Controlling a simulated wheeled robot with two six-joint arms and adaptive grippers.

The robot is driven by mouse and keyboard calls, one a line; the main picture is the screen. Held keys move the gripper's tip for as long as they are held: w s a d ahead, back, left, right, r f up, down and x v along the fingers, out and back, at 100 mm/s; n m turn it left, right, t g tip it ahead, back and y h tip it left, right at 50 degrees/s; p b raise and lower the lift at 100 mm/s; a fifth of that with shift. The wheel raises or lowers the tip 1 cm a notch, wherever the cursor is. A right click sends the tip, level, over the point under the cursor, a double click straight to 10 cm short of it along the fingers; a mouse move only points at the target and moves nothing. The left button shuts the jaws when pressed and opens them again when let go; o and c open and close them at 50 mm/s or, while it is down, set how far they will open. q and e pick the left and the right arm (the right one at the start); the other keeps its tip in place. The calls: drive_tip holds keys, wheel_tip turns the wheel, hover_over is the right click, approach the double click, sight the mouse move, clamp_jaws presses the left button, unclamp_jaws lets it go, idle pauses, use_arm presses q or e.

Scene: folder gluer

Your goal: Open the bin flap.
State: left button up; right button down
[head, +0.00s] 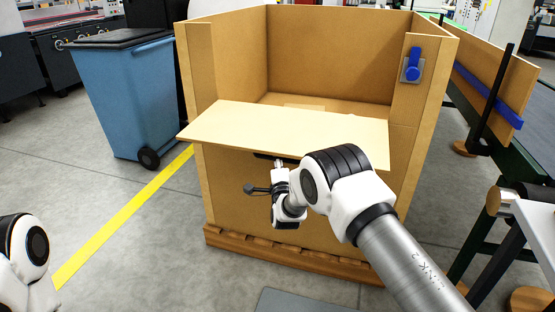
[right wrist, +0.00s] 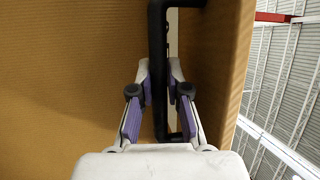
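The bin (head: 335,50) is a large brown open-topped box on a wooden pallet. Its pale flap (head: 290,130) is swung outward at the front and lies close to level, leaving the front opening above it clear. A black handle (head: 268,156) shows just under the flap's near edge. My right gripper (head: 281,166) is at this handle, below the flap. In the right wrist view, the black handle bar (right wrist: 157,50) runs between the two fingers of the right gripper (right wrist: 159,88), which look closed on it. My left gripper is out of view.
A blue latch (head: 413,68) is on the bin's right front post. A blue wheeled waste bin (head: 125,95) stands to the left, beside a yellow floor line (head: 130,215). A conveyor frame (head: 535,215) is close on the right. The floor at front left is free.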

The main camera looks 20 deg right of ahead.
sight(277, 144)
drive_tip(key=shift+g, duration=0.6)
drive_tip(key=r+p, duration=0.1)
drive_tip(key=r, duration=0.1)
drive_tip(key=r+p, duration=0.2)
drive_tip(key=r, duration=0.1)
drive_tip(key=shift+s+a, duration=0.1)
drive_tip(key=shift+s, duration=0.1)
drive_tip(key=shift+r, duration=0.15)
drive_tip(key=c, duration=1.1)
unclamp_jaws()
drive_tip(key=shift+c, duration=0.2)
drive_tip(key=v, duration=1.2)
